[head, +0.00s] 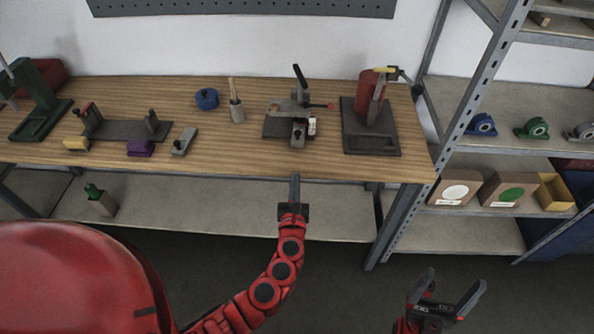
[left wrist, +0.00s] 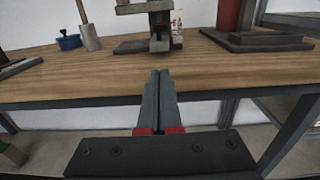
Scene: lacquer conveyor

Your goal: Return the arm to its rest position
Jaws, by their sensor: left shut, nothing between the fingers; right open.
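My left gripper (head: 295,190) is at the end of a red arm that comes in from the lower left. Its fingers are shut with nothing between them, and they point at the front edge of the wooden bench (head: 230,165). In the left wrist view the shut fingers (left wrist: 158,80) appear in front of the bench edge. My right gripper (head: 455,290) is low at the lower right, its two fingers spread apart and empty. It is in front of the shelf rack, over the dark floor.
A clamp fixture (head: 290,125) stands on the bench beyond my left gripper. A red cylinder (head: 367,98) is on a dark stand to its right. A blue round pot (head: 207,99) and a purple block (head: 140,148) are further left. A metal shelf rack (head: 460,220) with boxes stands at the right.

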